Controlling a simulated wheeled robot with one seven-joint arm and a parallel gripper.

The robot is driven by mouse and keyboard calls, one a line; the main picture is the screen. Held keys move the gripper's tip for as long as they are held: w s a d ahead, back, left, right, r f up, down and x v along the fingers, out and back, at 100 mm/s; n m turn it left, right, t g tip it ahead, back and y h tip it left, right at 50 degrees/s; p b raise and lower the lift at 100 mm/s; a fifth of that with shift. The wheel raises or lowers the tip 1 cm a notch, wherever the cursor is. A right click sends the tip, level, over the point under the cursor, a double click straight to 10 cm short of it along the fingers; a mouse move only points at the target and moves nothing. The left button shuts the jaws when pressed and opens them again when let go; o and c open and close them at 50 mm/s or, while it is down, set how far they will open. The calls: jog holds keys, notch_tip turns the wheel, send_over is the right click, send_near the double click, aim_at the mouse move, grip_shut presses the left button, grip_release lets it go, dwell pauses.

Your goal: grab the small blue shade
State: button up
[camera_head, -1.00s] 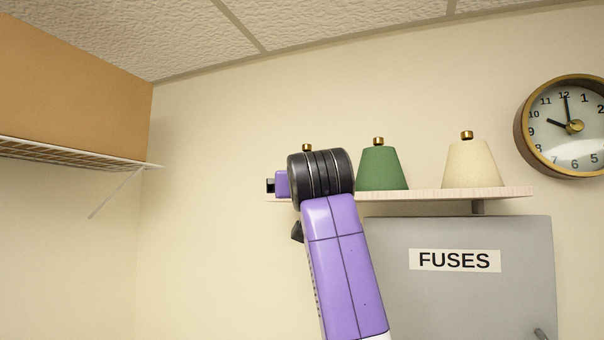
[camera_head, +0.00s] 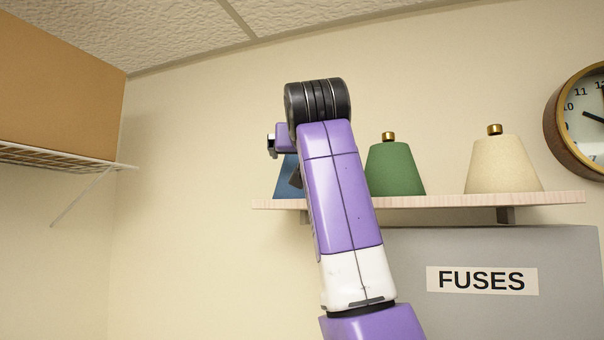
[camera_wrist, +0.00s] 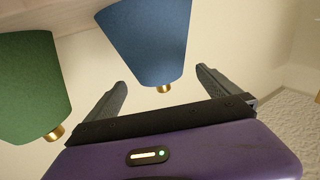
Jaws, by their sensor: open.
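The small blue shade (camera_head: 284,179) stands at the left end of the wall shelf (camera_head: 445,200), mostly hidden behind my arm in the head view. In the wrist view the blue shade (camera_wrist: 150,42) appears upside down with its brass knob, ahead of the fingers and roughly between their lines. My gripper (camera_wrist: 162,82) is open and empty, one dark finger to each side, and the shade looks apart from both.
A green shade (camera_head: 394,170) stands right of the blue one, and also shows in the wrist view (camera_wrist: 30,85). A cream shade (camera_head: 503,165) stands further right. A fuse box (camera_head: 410,300) is below the shelf, a clock (camera_head: 590,122) right, a boxed wire rack (camera_head: 60,157) left.

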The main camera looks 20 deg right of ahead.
jog(key=p+x, duration=0.2)
jog(key=x, duration=0.3)
jog(key=shift+w+d+r+p, duration=0.1)
jog(key=shift+w+d+p, duration=0.1)
jog(key=shift+p, duration=0.15)
jog(key=shift+w, duration=0.45)
jog(key=c, duration=0.9)
jog(key=shift+c, duration=0.5)
